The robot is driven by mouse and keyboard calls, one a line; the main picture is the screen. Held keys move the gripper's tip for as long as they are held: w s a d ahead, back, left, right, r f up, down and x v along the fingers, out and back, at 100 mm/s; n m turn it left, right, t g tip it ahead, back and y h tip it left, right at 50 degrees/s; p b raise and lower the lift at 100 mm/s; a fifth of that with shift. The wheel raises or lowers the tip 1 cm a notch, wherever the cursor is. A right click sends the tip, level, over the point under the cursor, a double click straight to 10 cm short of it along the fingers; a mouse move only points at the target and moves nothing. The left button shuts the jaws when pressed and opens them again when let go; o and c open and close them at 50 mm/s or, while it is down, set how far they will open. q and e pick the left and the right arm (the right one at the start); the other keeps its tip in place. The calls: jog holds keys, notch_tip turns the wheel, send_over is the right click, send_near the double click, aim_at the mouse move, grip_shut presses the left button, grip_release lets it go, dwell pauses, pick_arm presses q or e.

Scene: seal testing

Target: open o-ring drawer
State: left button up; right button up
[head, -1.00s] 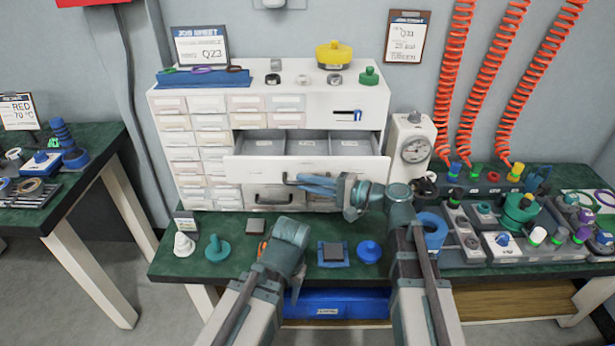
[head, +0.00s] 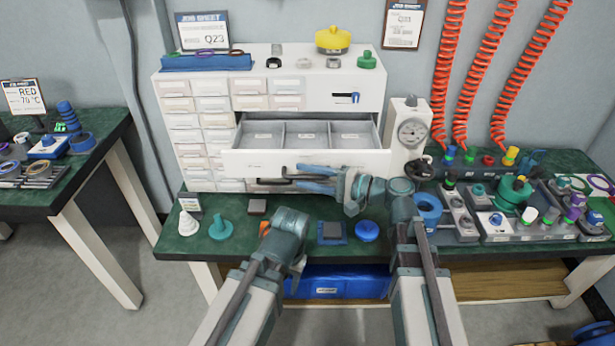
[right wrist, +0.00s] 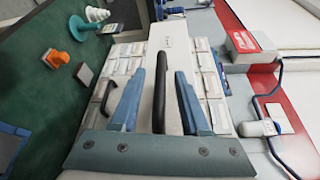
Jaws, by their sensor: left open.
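The wide white drawer (head: 305,163) is pulled out of the cabinet and shows three grey compartments with small pale labels. Its black handle is partly hidden by my right gripper in the head view. The right wrist view shows the handle (right wrist: 159,92) between the two blue fingers, with a gap on each side. My right gripper (head: 300,179) is open around the handle at the drawer front; it fills the lower right wrist view (right wrist: 157,100). My left gripper (head: 296,275) is open and low over the bench's front edge, its fingers mostly hidden behind its own wrist.
The cabinet (head: 360,115) has several small drawers on its left. A dial gauge (head: 409,132) stands close on its right. On the green bench (head: 200,247) are a teal knob piece (head: 220,226), a white cone (head: 188,224) and a blue piece (head: 367,231). Fixtures crowd the right.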

jog(key=p+v, duration=0.1)
jog(key=v, duration=1.3)
jog(key=shift+a, duration=0.1)
jog(key=s+a+f+n+g+h, duration=0.55)
jog(key=a+f, duration=0.35)
jog(key=f, duration=0.4)
jog(key=s+d+f+n+g+h, duration=0.15)
jog(key=s+f+n+h, duration=0.45)
jog(key=h, duration=0.6)
notch_tip(320, 180, up, 18)
jog(key=d+m+p, duration=0.1)
jog(key=p, duration=1.8)
jog(key=shift+s+f, duration=0.2)
jog(key=shift+s, duration=0.05)
